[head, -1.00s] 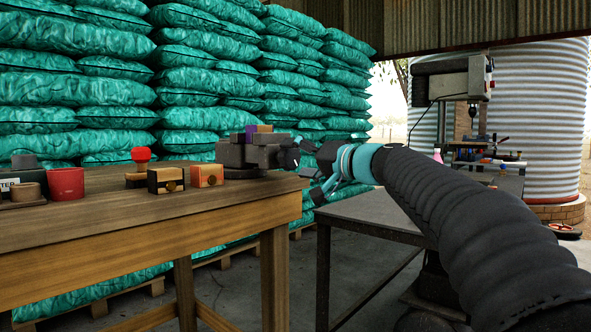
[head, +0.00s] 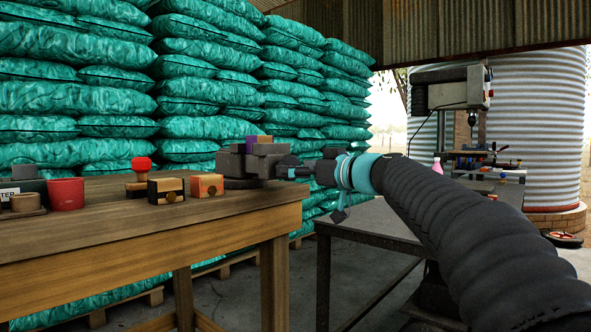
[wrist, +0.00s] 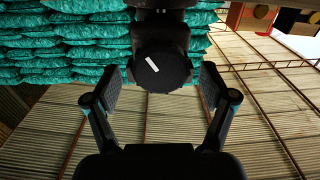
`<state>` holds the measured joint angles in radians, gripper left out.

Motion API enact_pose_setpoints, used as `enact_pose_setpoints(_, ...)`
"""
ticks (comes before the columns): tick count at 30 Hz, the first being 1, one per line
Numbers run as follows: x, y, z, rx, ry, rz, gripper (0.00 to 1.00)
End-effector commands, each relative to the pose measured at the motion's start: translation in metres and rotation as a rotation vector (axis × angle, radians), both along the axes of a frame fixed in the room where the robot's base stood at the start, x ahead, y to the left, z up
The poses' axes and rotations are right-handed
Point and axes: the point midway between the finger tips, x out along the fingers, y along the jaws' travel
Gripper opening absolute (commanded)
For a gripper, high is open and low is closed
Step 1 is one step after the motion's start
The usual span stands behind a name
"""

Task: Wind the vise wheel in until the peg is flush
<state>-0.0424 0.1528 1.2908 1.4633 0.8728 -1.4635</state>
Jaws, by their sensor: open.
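The dark grey vise (head: 252,163) stands at the right end of the wooden table, with a purple block (head: 252,140) and a tan block (head: 264,139) at its top. Which part is the peg, and whether it is flush, I cannot tell. The round black vise wheel (wrist: 162,70) with a white mark faces the wrist camera. In the head view the wheel is mostly hidden by my gripper (head: 296,171). My gripper also shows in the wrist view (wrist: 160,88), its fingers open on either side of the wheel, with a visible gap on each side.
On the wooden table (head: 130,222) stand a red-topped stamp (head: 140,168), two small wooden boxes with round knobs (head: 166,190) (head: 207,186), and a red cup (head: 66,194). A grey metal table (head: 370,225) is below my arm. Stacked green sacks fill the back.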

Motion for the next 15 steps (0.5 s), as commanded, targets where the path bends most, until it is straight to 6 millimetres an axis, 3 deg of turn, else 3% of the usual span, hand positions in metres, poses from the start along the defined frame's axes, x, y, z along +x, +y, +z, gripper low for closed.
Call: enact_pose_setpoints(15, 0.0006, 0.0006, 0.0001, -0.283, -0.363, 0.0, 0.83)
